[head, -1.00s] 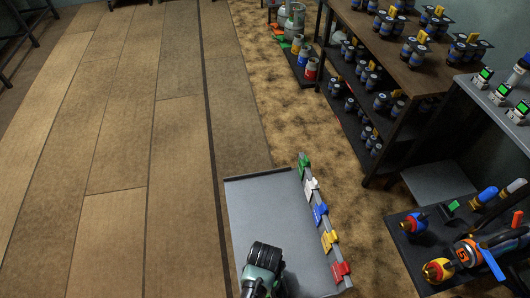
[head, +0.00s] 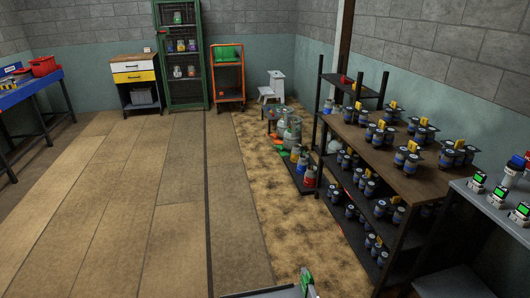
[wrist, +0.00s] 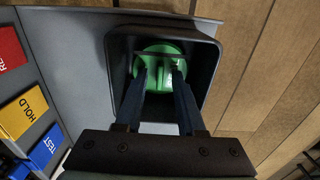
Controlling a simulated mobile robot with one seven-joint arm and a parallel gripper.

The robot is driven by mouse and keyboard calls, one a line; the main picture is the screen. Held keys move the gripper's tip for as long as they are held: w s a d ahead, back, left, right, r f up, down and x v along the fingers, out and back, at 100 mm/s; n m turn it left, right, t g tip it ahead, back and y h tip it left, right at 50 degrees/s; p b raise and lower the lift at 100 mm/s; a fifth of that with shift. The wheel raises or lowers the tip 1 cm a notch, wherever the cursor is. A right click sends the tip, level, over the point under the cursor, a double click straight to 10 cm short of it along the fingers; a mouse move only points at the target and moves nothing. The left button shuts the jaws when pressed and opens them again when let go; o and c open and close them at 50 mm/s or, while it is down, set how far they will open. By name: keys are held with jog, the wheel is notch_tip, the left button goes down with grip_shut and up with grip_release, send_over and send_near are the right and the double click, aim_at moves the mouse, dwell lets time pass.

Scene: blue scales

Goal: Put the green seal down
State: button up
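The green seal (wrist: 160,58), a round bright green piece with a raised middle, shows in the wrist view inside a black open-topped bin (wrist: 207,62). My gripper (wrist: 160,72) reaches down into the bin, with its two dark fingers on either side of the seal's raised middle. The fingers look closed on it, with green filling the gap between them. The fingers hide part of the seal, and I cannot tell whether it touches the bin floor.
Beside the bin is a grey panel (wrist: 70,60) with red, yellow HOLD (wrist: 20,112) and blue TEST (wrist: 46,152) tags. In the head view, a brown-topped shelf (head: 385,140) with several canisters stands right. A green cabinet (head: 181,55) stands at the back. The wooden floor at left is clear.

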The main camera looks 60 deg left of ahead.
notch_tip(320, 180, up, 12)
jog(key=p, duration=0.2)
jog(key=shift+p, duration=0.3)
